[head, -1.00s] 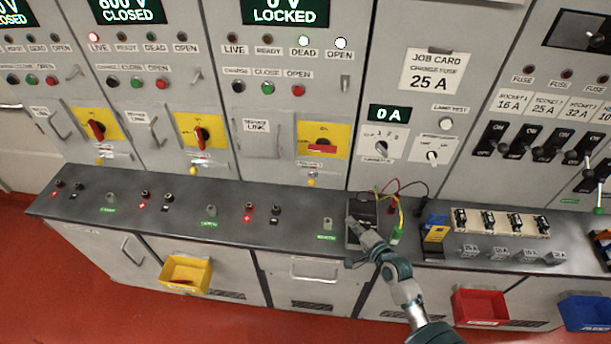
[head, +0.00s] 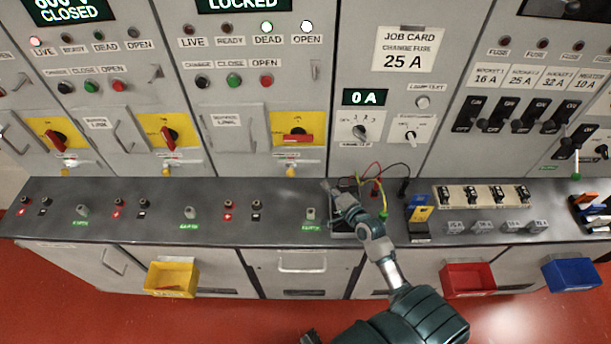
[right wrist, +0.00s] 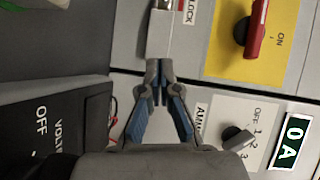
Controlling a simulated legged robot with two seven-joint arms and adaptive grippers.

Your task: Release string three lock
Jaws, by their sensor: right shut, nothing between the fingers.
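String three's panel, with the LOCKED display (head: 243,4), has a yellow plate (head: 279,124) and a red handle (head: 298,138) lying horizontal. Below the plate is a small lock with a yellow part (head: 291,171). In the right wrist view a silver block (right wrist: 160,35), apparently this lock, sits beside a LOCK label (right wrist: 188,10). My right gripper (head: 331,188) is shut and empty, right of and slightly below the lock. In the right wrist view its fingertips (right wrist: 158,68) are just at the block's end; I cannot tell whether they touch. A dark piece at the head view's bottom edge may be my left gripper (head: 310,338).
The grey bench top (head: 270,230) has terminals and an earth post (head: 310,214). A meter with red, yellow and black leads (head: 372,172) is beside my right gripper. Fuses (head: 484,195) stand further right. Yellow (head: 171,279), red (head: 468,280) and blue (head: 571,274) bins hang in front.

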